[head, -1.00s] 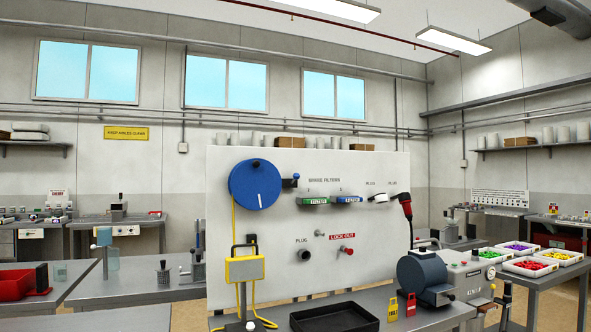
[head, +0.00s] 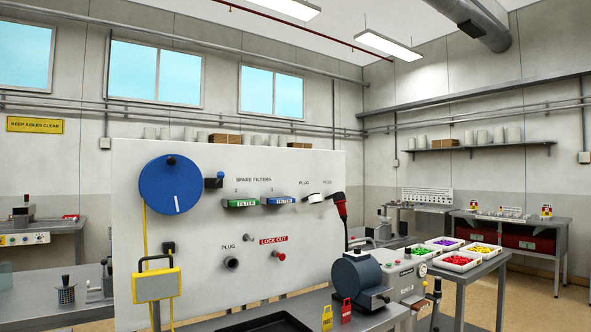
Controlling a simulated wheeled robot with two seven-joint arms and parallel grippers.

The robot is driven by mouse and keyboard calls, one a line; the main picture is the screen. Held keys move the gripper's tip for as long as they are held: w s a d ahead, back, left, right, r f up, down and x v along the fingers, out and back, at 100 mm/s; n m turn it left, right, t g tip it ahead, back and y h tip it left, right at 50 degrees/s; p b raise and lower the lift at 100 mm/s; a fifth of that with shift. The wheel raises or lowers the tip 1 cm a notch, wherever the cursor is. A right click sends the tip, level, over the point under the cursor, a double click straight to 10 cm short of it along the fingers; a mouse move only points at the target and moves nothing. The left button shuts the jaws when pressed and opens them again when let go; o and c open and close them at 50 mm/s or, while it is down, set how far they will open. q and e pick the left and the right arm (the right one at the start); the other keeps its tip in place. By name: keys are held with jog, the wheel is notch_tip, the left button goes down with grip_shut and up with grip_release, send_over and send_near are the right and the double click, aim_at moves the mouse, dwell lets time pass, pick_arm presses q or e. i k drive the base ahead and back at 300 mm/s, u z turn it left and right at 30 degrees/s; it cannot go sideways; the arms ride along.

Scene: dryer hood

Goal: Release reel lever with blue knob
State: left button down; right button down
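A round blue reel (head: 184,184) with a white line on its face is mounted at the upper left of the white panel (head: 300,220). A small lever with a blue knob (head: 220,175) sticks out just right of the reel. A yellow cord (head: 146,235) hangs from the reel's left side down to a yellow box with a black handle (head: 156,284). Neither of my grippers shows in the head view.
The panel stands behind a bench with a dark tray (head: 262,322), red and yellow tags (head: 327,317) and a blue-grey drum machine (head: 358,282). Trays of coloured parts (head: 455,261) are at right. The floor at far right is open.

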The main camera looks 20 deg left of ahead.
aim_at(220, 175)
jog(key=z, duration=0.45)
jog(key=i, duration=0.8)
jog(key=u, duration=0.5)
jog(key=i, duration=0.65)
jog(key=u, duration=0.55)
